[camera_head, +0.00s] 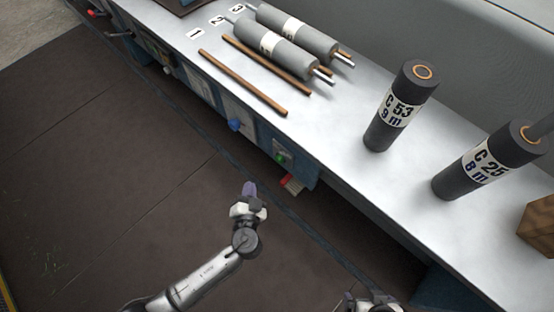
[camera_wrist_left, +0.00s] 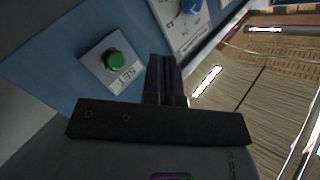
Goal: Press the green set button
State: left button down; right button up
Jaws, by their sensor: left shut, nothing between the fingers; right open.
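The green set button (camera_head: 281,157) sits on the blue front panel below the bench top. In the left wrist view the green button (camera_wrist_left: 115,60) is round, on a light square plate with an upside-down SET label. My left gripper (camera_head: 249,190) is in front of the panel, below and left of the button in the head view. Its fingers (camera_wrist_left: 165,78) are together and empty, to the right of the button in the wrist view and apart from it. My right gripper (camera_head: 372,302) shows only partly at the bottom edge, open, with its fingertips hard to make out.
A blue knob (camera_head: 234,125) is on the panel left of the button. A red object (camera_head: 291,185) is just below the button. The bench top (camera_head: 330,120) bears grey rollers (camera_head: 275,50), wooden strips and two dark labelled cylinders (camera_head: 401,105). The floor (camera_head: 110,180) in front is clear.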

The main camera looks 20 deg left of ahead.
aim_at(279, 159)
pick_arm(q)
jog(key=w+d+b, duration=0.1)
jog(key=w+d, duration=0.3)
jog(key=w, duration=0.3)
jog(key=shift+w+b, duration=0.25)
jog(key=shift+b, duration=0.05)
dwell(0.5)
dwell(0.8)
dwell(0.7)
jog(key=shift+w+d, duration=0.15)
